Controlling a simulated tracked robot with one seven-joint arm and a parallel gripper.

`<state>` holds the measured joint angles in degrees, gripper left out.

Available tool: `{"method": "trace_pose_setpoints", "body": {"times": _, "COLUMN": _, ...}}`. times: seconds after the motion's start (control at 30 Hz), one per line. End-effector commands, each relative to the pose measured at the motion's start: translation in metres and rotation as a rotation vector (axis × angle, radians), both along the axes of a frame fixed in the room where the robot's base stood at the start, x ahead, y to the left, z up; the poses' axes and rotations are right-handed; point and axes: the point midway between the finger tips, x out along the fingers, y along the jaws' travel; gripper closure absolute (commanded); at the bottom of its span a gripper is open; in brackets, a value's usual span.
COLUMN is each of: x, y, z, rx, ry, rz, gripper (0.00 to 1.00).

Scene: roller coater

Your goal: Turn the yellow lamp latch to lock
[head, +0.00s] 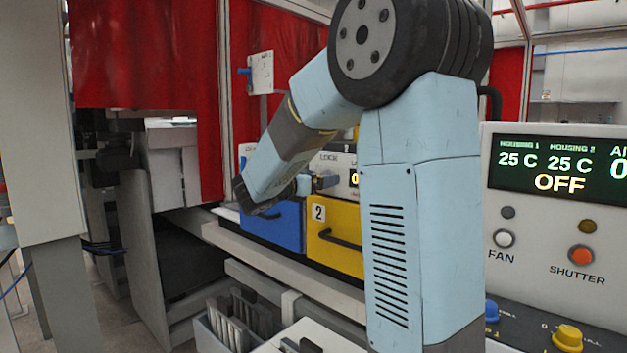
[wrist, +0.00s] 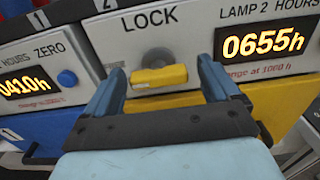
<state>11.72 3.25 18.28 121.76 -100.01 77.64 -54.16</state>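The yellow latch (wrist: 159,76) sits under the word LOCK on the grey lamp panel in the wrist view. It lies nearly level, with a grey round hub (wrist: 157,57) behind its upper edge. My gripper (wrist: 158,82) is open, with one blue finger to the left and one to the right of the latch. I see a gap on both sides, and I cannot tell how deep the fingers reach around it. In the head view my gripper (head: 305,184) is in front of the lamp panel, and my arm hides the yellow latch.
The yellow drawer (head: 334,236) marked 2 and the blue drawer (head: 275,226) are below the panel. A lamp 2 display (wrist: 262,44) reads 0655h, right of the latch. A control panel (head: 557,230) stands at the right.

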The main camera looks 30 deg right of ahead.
Motion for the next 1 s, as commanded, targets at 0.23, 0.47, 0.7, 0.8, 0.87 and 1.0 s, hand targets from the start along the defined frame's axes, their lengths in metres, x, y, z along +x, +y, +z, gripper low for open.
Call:
{"method": "trace_pose_setpoints", "body": {"times": 0.23, "x": 0.0, "y": 0.0, "z": 0.0, "rx": 0.0, "ry": 0.0, "rz": 0.0, "gripper": 0.35}}
{"method": "trace_pose_setpoints", "body": {"times": 0.47, "x": -0.001, "y": 0.0, "z": 0.0, "rx": 0.0, "ry": 0.0, "rz": -0.002, "gripper": 0.57}}
{"method": "trace_pose_setpoints", "body": {"times": 0.7, "x": -0.001, "y": 0.001, "z": 0.0, "rx": 0.004, "ry": -0.009, "rz": -0.004, "gripper": 0.62}}
{"method": "trace_pose_setpoints", "body": {"times": 0.8, "x": -0.001, "y": -0.001, "z": 0.0, "rx": 0.011, "ry": -0.03, "rz": -0.005, "gripper": 0.62}}
{"method": "trace_pose_setpoints", "body": {"times": 0.87, "x": -0.001, "y": -0.002, "z": 0.0, "rx": 0.02, "ry": -0.05, "rz": -0.005, "gripper": 0.62}}
{"method": "trace_pose_setpoints", "body": {"times": 1.0, "x": -0.002, "y": -0.004, "z": 0.0, "rx": 0.049, "ry": -0.122, "rz": -0.007, "gripper": 0.62}}
